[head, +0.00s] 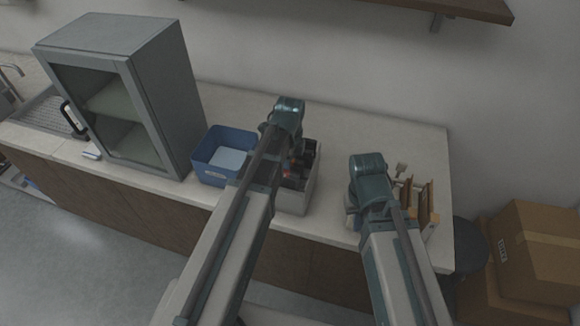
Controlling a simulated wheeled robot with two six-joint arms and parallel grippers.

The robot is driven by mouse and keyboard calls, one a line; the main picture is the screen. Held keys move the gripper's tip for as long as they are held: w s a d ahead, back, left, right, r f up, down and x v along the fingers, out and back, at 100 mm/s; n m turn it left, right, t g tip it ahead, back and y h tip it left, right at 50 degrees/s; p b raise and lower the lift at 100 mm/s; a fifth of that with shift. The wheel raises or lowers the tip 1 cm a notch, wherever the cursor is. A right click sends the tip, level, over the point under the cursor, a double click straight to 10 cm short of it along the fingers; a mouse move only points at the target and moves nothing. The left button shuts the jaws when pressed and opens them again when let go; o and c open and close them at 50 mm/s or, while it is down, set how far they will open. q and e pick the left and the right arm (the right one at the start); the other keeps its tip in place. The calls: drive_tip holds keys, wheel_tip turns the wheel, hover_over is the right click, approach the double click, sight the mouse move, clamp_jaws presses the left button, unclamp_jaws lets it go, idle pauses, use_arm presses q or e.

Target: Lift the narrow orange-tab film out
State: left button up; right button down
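A pale grey bin (296,201) stands on the counter near the middle, with dark items and small orange patches (289,176) inside. I cannot tell whether the orange belongs to the narrow orange-tab film. My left arm crosses in front of the bin, and my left gripper (301,158) is mostly hidden there among dark shapes. My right gripper (372,181) is over the counter to the right, just left of a wooden press-like stand (426,203). My own wrist covers its fingers, so its opening does not show.
A blue bin (222,156) with a pale item inside stands left of the grey bin. A grey glass-door cabinet (122,98) stands further left. Cardboard boxes (540,248) and a dark round stool (469,246) are right of the counter. The counter's back right (400,135) is clear.

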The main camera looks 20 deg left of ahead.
use_arm(q)
drive_tip(key=shift+c, duration=0.2)
clamp_jaws()
idle(1.7)
